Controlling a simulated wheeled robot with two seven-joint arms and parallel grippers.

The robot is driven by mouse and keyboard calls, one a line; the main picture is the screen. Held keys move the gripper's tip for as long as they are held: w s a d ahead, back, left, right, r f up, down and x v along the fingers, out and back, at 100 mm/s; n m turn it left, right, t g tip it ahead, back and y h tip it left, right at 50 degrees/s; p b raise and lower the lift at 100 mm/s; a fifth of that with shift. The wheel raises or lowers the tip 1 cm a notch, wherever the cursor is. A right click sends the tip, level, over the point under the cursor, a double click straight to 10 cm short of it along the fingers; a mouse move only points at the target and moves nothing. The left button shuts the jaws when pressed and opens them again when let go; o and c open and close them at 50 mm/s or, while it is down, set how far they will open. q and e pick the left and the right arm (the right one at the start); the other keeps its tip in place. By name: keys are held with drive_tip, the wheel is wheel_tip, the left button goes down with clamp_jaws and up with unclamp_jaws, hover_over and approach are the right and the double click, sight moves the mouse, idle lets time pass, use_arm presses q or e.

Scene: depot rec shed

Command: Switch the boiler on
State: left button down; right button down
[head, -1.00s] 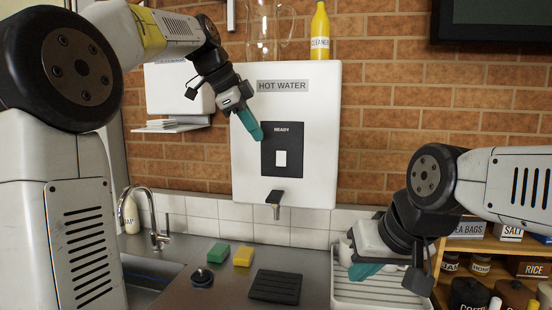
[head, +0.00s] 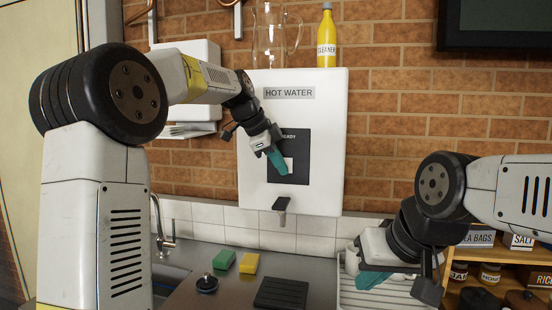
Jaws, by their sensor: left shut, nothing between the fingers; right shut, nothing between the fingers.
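The boiler (head: 318,182) is a white wall unit labelled HOT WATER, with a dark panel (head: 301,157) marked READY. A pale rocker switch (head: 289,163) sits in the panel and is partly hidden by my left gripper. A dark spout (head: 281,205) hangs at the boiler's lower edge. My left gripper (head: 280,165) has teal fingers, is shut and empty, and is in front of the panel, overlapping the switch; I cannot tell whether it touches. My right gripper (head: 370,280) is shut and empty, low over the drying rack at right.
A yellow cleaner bottle (head: 326,38) and a glass jug (head: 270,38) stand on top of the boiler. Green (head: 223,261) and yellow (head: 249,263) sponges, a black stopper (head: 207,283) and a dark drip mat (head: 281,293) lie on the counter. A shelf of jars (head: 490,272) is at right.

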use_arm(q)
drive_tip(key=shift+w+d+f, duration=0.1)
drive_tip(key=shift+w+d, duration=0.1)
drive_tip(key=shift+w, duration=0.7)
drive_tip(key=shift+w+f, duration=0.1)
drive_tip(key=shift+w, duration=0.15)
drive_tip(key=shift+r, duration=0.9)
drive_tip(key=shift+d, duration=0.1)
